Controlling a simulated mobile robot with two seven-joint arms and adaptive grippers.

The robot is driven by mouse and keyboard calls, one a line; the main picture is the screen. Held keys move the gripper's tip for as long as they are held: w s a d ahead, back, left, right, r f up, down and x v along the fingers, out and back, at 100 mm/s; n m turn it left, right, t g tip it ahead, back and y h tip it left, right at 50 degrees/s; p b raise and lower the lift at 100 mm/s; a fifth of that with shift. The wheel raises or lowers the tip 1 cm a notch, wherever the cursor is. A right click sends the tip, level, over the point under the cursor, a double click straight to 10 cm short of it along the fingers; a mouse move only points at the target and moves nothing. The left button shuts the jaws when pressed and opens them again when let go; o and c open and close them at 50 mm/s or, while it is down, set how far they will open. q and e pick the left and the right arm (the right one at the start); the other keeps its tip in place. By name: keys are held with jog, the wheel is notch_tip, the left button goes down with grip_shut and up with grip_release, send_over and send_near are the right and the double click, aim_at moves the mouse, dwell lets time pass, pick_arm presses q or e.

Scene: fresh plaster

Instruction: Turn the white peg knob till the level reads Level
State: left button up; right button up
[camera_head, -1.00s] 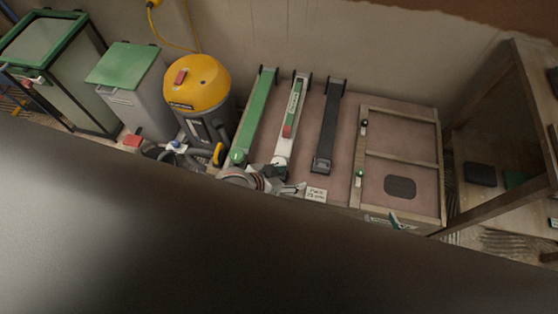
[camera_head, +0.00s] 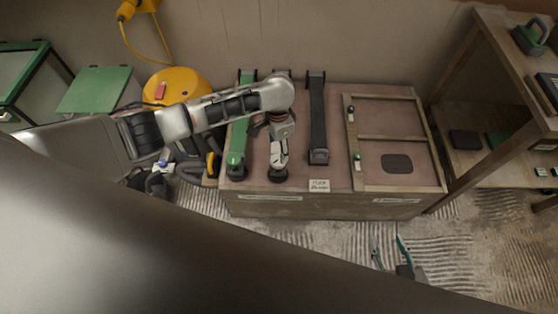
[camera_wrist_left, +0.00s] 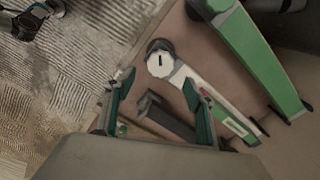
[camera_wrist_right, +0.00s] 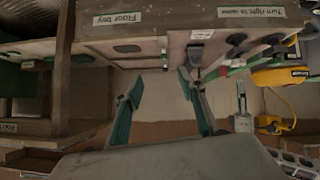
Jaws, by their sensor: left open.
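The white peg knob (camera_wrist_left: 160,63), with a dark slot and dark base, sits at the near end of the white bar (camera_wrist_left: 188,76) in the left wrist view. My left gripper (camera_wrist_left: 158,82) is open there, its teal fingers on either side below the knob in the picture, with no visible hold. In the head view my left gripper (camera_head: 281,128) is over the white bar and hides much of it. My right gripper (camera_head: 391,252) hangs over the floor in front of the bench, open and empty. I cannot make out a level reading.
A green bar (camera_head: 240,125) lies left of the white one and a black bar (camera_head: 318,115) right of it. A framed panel (camera_head: 398,140) fills the bench's right side. A small card (camera_head: 319,186) is at the front edge. A yellow-topped vacuum (camera_head: 178,84) stands left.

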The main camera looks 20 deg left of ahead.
aim_at(278, 160)
pick_arm(q)
jog(key=shift+f, duration=0.45)
notch_tip(278, 160, down, 6)
jog(key=b, duration=0.3)
jog(key=shift+f, duration=0.45)
jog(key=shift+w+r, duration=0.1)
jog(key=c, duration=1.1)
pick_arm(e)
notch_tip(278, 160, down, 2)
jog(key=shift+d+f, duration=0.15)
